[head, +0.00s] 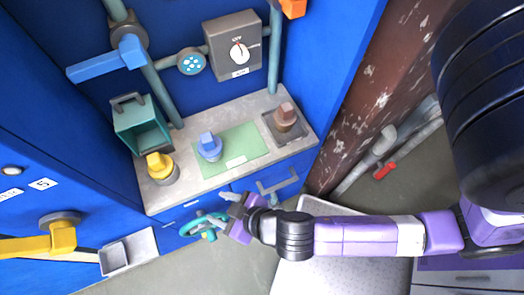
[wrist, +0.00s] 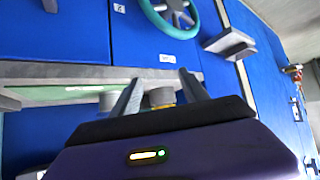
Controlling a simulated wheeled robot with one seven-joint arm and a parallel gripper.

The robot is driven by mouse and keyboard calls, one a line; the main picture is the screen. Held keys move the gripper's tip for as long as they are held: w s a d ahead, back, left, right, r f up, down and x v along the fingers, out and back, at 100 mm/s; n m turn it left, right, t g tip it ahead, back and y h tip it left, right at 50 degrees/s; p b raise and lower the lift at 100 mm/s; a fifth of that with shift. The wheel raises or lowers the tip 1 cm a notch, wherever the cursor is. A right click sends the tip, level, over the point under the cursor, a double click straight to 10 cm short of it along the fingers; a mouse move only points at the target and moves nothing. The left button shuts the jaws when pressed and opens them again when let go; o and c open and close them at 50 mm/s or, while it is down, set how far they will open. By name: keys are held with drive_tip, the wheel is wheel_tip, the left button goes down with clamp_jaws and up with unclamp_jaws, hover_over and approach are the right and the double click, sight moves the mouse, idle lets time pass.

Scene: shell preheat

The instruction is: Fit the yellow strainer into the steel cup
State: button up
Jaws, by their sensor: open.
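A yellow square-topped piece (head: 160,166), which I take for the strainer, stands upright on a round base at the counter's left front corner. It also shows in the wrist view (wrist: 162,97), beyond the gap between my fingers, its lower part hidden by my gripper. I cannot clearly make out a steel cup; a grey round piece (wrist: 108,100) is partly hidden beside the left finger in the wrist view. My gripper (head: 232,208) is open and empty in front of the counter, apart from the yellow piece and near the teal handwheel (head: 205,226).
A grey drawer handle (head: 278,186) and a small grey tray (head: 115,258) jut out.

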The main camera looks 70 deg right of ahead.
drive_tip(key=s+d+r+t, duration=0.2)
drive_tip(key=s+r, duration=0.4)
drive_tip(key=r, duration=0.3)
drive_tip(key=s+d+r+n+t+y, duration=0.1)
drive_tip(key=s+d+r+t, duration=0.1)
drive_tip(key=s+r, duration=0.5)
wheel_tip(320, 180, up, 2)
drive_tip(key=shift+d+r+t, duration=0.1)
drive_tip(key=shift+d+t, duration=0.15)
drive_tip(key=shift+t, duration=0.15)
